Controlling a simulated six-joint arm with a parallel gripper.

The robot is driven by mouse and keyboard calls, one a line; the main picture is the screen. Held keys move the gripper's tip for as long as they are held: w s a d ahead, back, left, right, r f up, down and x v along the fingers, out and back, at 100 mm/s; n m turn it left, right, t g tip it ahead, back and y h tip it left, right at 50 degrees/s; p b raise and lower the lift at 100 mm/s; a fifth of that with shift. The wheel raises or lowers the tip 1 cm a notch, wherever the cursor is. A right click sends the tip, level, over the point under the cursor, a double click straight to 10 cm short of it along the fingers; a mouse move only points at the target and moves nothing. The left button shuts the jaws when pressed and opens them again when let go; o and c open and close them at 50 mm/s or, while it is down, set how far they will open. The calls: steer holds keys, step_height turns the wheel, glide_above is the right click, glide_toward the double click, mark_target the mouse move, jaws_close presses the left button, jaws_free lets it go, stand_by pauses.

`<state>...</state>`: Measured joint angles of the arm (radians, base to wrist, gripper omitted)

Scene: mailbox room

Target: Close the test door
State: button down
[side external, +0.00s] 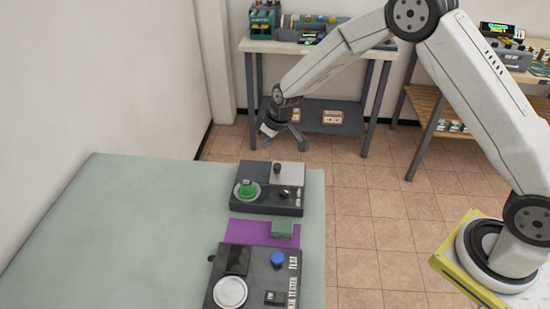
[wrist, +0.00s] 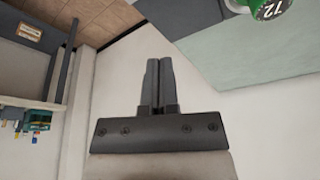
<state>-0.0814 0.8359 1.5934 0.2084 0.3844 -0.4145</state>
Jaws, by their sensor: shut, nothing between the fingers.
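A black tester box (side external: 255,277) with white lettering that includes "TEST" lies on the pale green table. It has a dark square panel (side external: 236,259), a white round disc (side external: 230,292) and a blue knob (side external: 278,258). Behind it is a second dark box (side external: 267,205) with a light grey flat panel (side external: 289,172) and a green round part (side external: 247,188). I cannot tell for sure which panel is the test door. My gripper (side external: 279,141) hangs in the air above and behind the second box, apart from both boxes. In the wrist view its fingers (wrist: 152,62) are together and empty.
A small green block (side external: 282,229) sits on a purple mat (side external: 243,232) between the boxes. The table (side external: 120,225) is clear on the left, beside a white wall. Workbenches (side external: 335,48) with equipment stand behind. In the wrist view a green part marked 72 (wrist: 268,8) shows at top right.

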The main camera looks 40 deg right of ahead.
steer(key=v, duration=0.4)
steer(key=shift+r, duration=0.15)
steer(key=shift+s, duration=0.1)
steer(key=s+d+r+m, duration=0.1)
steer(key=s+d+r, duration=0.1)
steer(key=s, duration=1.1)
steer(key=s+d+r+m+g+h, duration=0.1)
steer(key=s+d+r+m, duration=0.1)
steer(key=s, duration=1.1)
steer(key=shift+d+r+m, duration=0.3)
steer(key=shift+d+r, duration=0.1)
steer(key=shift+d, duration=0.35)
steer(key=shift+w, duration=0.1)
